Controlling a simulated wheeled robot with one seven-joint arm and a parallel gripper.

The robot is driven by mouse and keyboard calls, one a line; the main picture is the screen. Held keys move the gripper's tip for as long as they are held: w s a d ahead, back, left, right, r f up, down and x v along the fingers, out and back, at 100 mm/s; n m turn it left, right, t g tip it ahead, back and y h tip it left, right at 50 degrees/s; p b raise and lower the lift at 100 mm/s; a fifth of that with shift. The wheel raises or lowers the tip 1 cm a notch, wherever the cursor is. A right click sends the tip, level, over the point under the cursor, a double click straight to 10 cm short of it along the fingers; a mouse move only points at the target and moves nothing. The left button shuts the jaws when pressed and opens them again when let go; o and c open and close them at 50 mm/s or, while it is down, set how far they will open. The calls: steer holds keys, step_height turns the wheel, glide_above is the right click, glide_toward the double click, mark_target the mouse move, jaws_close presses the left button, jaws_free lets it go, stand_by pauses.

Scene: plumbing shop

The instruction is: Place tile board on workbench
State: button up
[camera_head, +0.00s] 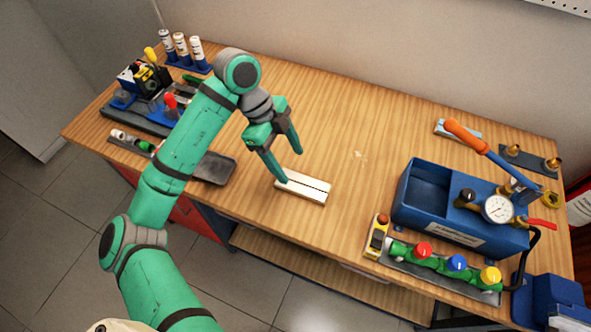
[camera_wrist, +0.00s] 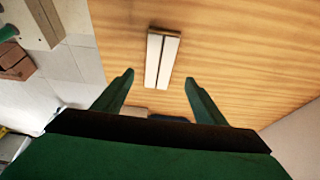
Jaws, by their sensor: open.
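The tile board (camera_head: 306,188) is a small white, flat piece with a dark line along its length. It lies flat on the wooden workbench (camera_head: 345,130), near the front edge at the middle. My gripper (camera_head: 290,167) is open just above and behind its left end. In the wrist view, the tile board (camera_wrist: 161,62) shows ahead of and between the two open fingers (camera_wrist: 158,82), with nothing held. I cannot tell whether a fingertip touches the board.
A blue pressure-test pump (camera_head: 440,210) with a gauge and a green valve manifold (camera_head: 445,262) stand at the right. A dark tray (camera_head: 213,168) lies left of the board. Tools and several white tubes (camera_head: 182,50) fill the left end. The bench middle and back are clear.

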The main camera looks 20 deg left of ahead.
steer(key=shift+v, duration=2)
steer(key=shift+s, duration=0.1)
steer(key=shift+d, duration=0.1)
